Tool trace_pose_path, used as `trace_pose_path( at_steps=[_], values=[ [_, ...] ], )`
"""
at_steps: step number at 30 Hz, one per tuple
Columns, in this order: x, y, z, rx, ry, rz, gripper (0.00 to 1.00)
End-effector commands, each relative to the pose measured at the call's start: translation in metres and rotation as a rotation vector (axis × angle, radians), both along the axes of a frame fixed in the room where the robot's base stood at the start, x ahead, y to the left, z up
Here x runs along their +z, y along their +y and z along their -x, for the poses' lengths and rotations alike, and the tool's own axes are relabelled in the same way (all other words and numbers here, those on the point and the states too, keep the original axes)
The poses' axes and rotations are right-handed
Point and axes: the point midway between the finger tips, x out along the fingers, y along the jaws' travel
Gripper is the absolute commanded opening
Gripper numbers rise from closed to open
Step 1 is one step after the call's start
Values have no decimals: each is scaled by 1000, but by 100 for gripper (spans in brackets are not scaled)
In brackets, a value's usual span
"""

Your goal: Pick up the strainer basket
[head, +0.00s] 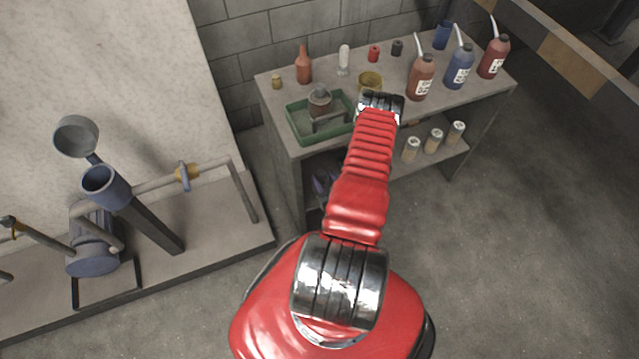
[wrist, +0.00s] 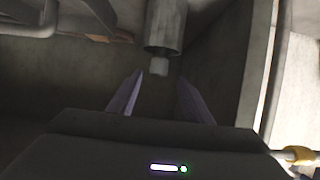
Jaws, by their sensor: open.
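No strainer basket stands out for certain. In the head view a grey-brown cylinder (head: 320,100) stands in the green tray (head: 297,129) on the workbench and may be it. A blue open-mouthed tube (head: 107,185) on the pipework at left could also hold it; its inside is too dark to tell. In the wrist view my gripper (wrist: 157,88) is open, its two purple fingers apart with nothing held. A grey cylinder (wrist: 165,25) with a pale narrow end lies just beyond the fingertips; I cannot tell which part it is. In the head view my arm hides the gripper.
The workbench (head: 290,150) carries several bottles at its right and small jars at the back. Tins (head: 433,140) stand on its lower shelf. Pipework with a yellow fitting (head: 187,173) fills the left. The floor (head: 520,250) at right is clear.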

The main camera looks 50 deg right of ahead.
Motion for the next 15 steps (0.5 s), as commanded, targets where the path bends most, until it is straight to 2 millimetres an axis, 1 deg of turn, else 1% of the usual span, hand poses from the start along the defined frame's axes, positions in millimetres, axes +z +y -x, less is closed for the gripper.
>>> trace_pose_path(
  at_steps=[5,12,15],
  values=[
    [-6,-7,-12,4,-1,1,46],
    [-17,-23,-35,3,-1,3,46],
    [-20,-25,-39,1,1,0,46]
  ],
)
